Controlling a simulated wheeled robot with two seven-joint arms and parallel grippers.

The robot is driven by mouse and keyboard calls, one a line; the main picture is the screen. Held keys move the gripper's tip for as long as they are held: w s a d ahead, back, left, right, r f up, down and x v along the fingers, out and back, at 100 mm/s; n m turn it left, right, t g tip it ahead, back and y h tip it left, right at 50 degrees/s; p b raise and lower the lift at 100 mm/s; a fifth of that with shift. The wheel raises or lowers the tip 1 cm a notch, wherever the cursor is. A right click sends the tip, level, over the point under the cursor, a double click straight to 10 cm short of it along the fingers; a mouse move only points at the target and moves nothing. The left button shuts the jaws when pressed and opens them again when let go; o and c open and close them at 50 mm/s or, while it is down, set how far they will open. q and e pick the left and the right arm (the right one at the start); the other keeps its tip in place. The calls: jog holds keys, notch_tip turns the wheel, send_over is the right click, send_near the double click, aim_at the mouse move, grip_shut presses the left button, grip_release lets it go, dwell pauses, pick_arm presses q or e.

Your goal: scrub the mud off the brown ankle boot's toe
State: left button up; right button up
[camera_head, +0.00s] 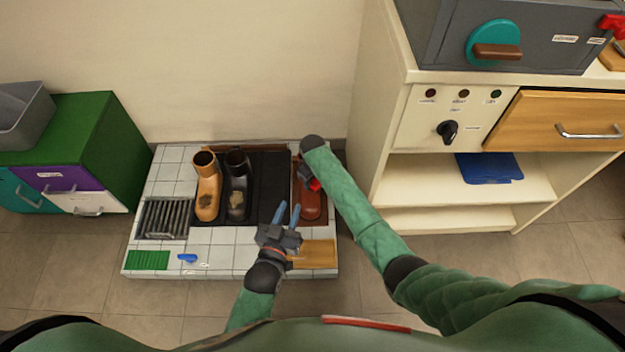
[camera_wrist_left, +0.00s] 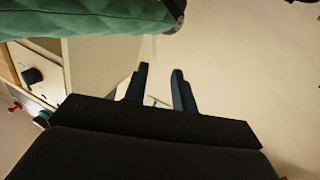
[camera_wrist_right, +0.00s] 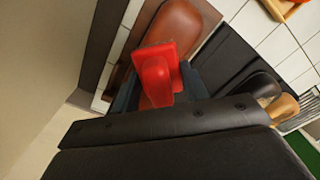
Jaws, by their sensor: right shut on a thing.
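I see no mud on the visible part of the toe. My right gripper (camera_head: 309,183) is over this boot, shut on a red block-like object (camera_wrist_right: 157,75); whether that object touches the boot I cannot tell. The boot's upper part is hidden by my right arm. My left gripper (camera_head: 287,213) is open and empty, its two blue fingers apart, above the mat's front edge left of the boot.
A tan boot (camera_head: 207,190) and a black boot (camera_head: 237,185), both with muddy patches, stand on the mat's left. The tiled platform (camera_head: 215,240) holds a grate (camera_head: 164,218), green pad (camera_head: 148,260), blue item (camera_head: 187,258) and wooden board (camera_head: 316,254). A cabinet (camera_head: 385,130) stands right.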

jog(key=shift+r, duration=0.15)
jog(key=shift+r+p, duration=0.2)
jog(key=shift+p, duration=0.1)
jog(key=shift+r, duration=0.2)
pick_arm(q)
jog(key=s+f+g+y, duration=0.1)
jog(key=s+f+g, duration=0.3)
jog(key=f, duration=0.9)
jog(key=shift+s+a+g, duration=0.3)
jog(key=shift+s, duration=0.55)
